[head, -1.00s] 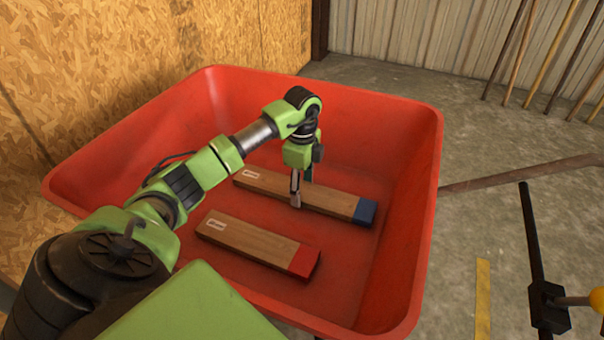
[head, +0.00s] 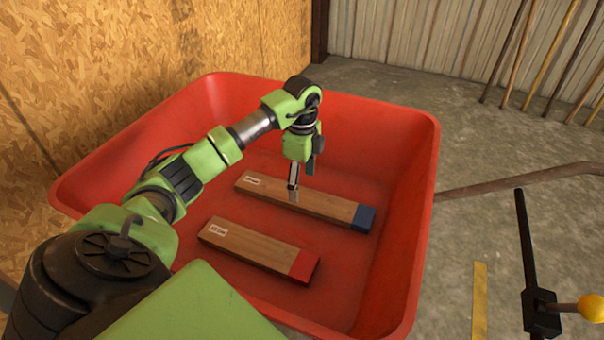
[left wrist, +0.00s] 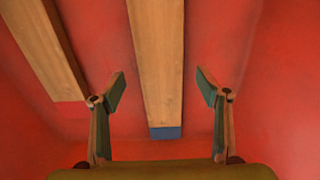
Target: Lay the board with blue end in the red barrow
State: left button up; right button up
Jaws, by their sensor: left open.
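The board with blue end (head: 300,200) lies flat on the floor of the red barrow (head: 408,230), toward its far side. Its blue end (head: 363,218) points right. My left gripper (head: 294,190) is open and empty just over the middle of this board. In the left wrist view, the blue-ended board (left wrist: 157,60) runs between the spread fingers, with a gap on both sides. A board with a red end (head: 255,247) lies nearer in the barrow, roughly parallel, and shows at the left in the wrist view (left wrist: 45,45). My right gripper is out of view.
The barrow's sloping walls surround both boards. A chipboard wall (head: 120,75) stands close on the left. Several poles (head: 545,55) lean on the metal wall at the back right. A black bar with a yellow ball (head: 592,307) stands at the right, near a yellow floor strip (head: 480,300).

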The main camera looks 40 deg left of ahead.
aim_at(302, 196)
pick_arm(q)
notch_tip(302, 196, up, 7)
jog(key=p, duration=0.2)
dwell(0.6)
